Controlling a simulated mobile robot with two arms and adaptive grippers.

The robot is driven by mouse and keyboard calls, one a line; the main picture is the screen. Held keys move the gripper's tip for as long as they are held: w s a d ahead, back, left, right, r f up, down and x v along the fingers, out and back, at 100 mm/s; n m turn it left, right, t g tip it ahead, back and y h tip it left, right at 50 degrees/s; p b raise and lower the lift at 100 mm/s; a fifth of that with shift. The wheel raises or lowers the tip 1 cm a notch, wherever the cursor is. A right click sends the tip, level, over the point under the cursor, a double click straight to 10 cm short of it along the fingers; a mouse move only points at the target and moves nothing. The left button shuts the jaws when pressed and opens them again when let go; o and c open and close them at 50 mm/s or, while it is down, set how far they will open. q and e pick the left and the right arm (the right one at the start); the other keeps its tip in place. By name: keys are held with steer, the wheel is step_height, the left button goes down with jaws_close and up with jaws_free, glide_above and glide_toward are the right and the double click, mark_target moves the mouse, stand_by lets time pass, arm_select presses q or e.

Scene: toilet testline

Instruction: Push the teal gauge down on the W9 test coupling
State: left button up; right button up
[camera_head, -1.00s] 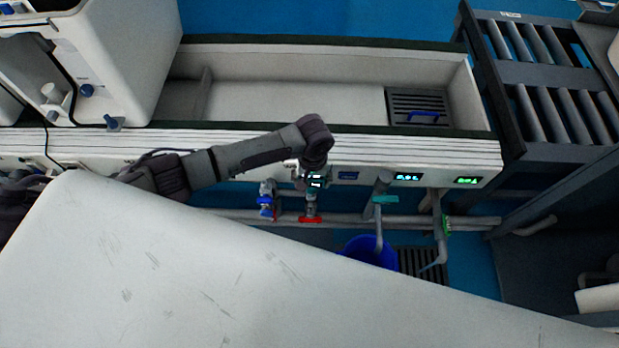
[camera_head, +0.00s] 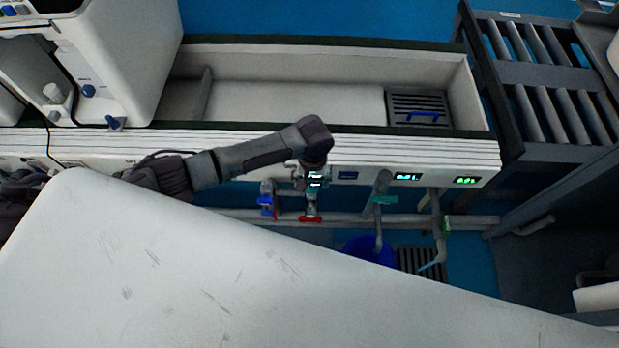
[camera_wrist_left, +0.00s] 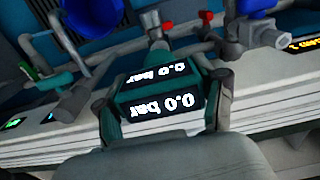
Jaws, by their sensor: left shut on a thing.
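The teal gauge (camera_wrist_left: 150,100) shows in the left wrist view, with a dark face that reads "0.0 bar" on two panels. My left gripper (camera_wrist_left: 168,95) is shut on it, one finger on each side. In the head view the gauge (camera_head: 315,181) is a small lit display under my left wrist, partly hidden by the gripper (camera_head: 314,172). Below it are a grey fitting and a red valve handle (camera_head: 310,218) on the pipe. I cannot read a W9 label or tell whether the gauge is fully seated. My right gripper is not in view.
A blue bucket (camera_head: 368,250) stands below. A roller conveyor (camera_head: 550,110) is at the right.

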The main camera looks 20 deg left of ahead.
arm_select(q)
steer(key=shift+f+b, duration=0.75)
steer(key=shift+f, duration=0.95)
steer(key=o, duration=1.3)
steer(key=shift+r, duration=0.25)
step_height(320, 180, up, 12)
steer(key=shift+f, duration=0.2)
steer(key=shift+s, duration=0.1)
